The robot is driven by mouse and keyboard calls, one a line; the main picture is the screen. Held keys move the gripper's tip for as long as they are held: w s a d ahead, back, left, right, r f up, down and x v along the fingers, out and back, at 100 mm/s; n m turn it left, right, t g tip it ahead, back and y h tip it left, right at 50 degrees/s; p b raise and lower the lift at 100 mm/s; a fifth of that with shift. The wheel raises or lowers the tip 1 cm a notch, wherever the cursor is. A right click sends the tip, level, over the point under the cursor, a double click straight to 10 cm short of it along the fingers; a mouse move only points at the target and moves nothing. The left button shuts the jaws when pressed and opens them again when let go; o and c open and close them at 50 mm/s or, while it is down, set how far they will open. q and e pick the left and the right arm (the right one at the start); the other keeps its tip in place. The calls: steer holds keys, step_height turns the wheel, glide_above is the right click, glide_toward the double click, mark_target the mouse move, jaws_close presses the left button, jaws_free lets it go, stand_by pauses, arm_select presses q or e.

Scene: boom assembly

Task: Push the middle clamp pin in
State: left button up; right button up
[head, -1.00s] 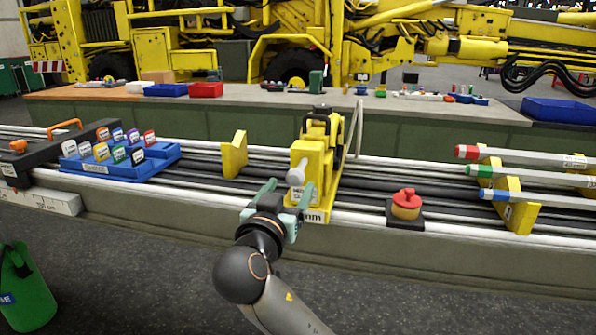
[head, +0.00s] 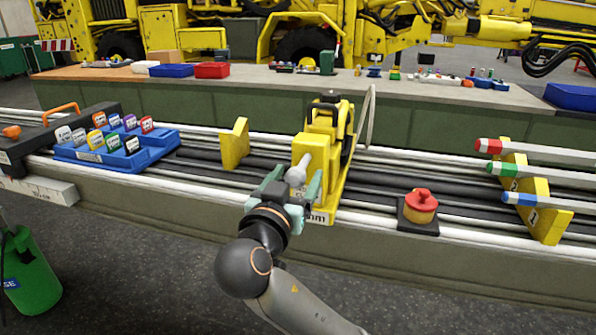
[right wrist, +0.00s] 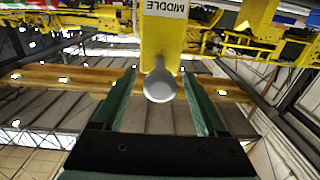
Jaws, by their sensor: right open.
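The middle clamp (head: 318,155) is a yellow block standing on the long rails. Its light grey pin (head: 296,176) sticks out of the front face toward me. My right gripper (head: 294,182) is open, with its green fingers on either side of the pin. In the right wrist view, the round pin end (right wrist: 159,86) lies between the two fingers, with gaps on both sides. The yellow face with the upside-down label "MIDDLE" (right wrist: 165,10) is beyond it. How deep the pin sits in the clamp cannot be told. My left gripper is not in view.
A red knob on a yellow base (head: 421,204) stands right of the clamp. A yellow bracket (head: 235,145) stands to its left, with a blue tray of labelled blocks (head: 160,155) farther left. A yellow rack with tipped rods (head: 545,205) is at the right.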

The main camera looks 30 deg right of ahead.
steer(key=shift+c, duration=0.3)
jaws_close()
stand_by(0.5)
stand_by(0.8)
